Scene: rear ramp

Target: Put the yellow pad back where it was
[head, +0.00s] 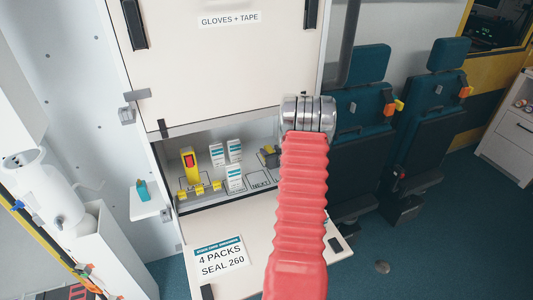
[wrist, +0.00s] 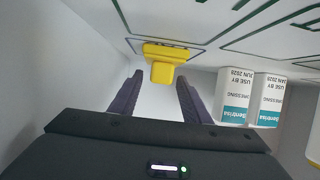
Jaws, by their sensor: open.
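The yellow pad (wrist: 162,65) shows in the wrist view at the top centre, against the white shelf surface and within a dark printed outline. My gripper (wrist: 159,92) is open, with its two dark fingers on either side of the line to the pad. The gap between the fingers looks empty, and the pad sits just beyond the tips. In the head view my gripper (head: 268,156) is inside the open cabinet, partly hidden by my red-sleeved arm. The pad cannot be told clearly there.
In the head view, white boxes (head: 235,179) and a yellow device with a red part (head: 190,165) stand in the cabinet (head: 205,203). A labelled flap (head: 255,235) lies open below.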

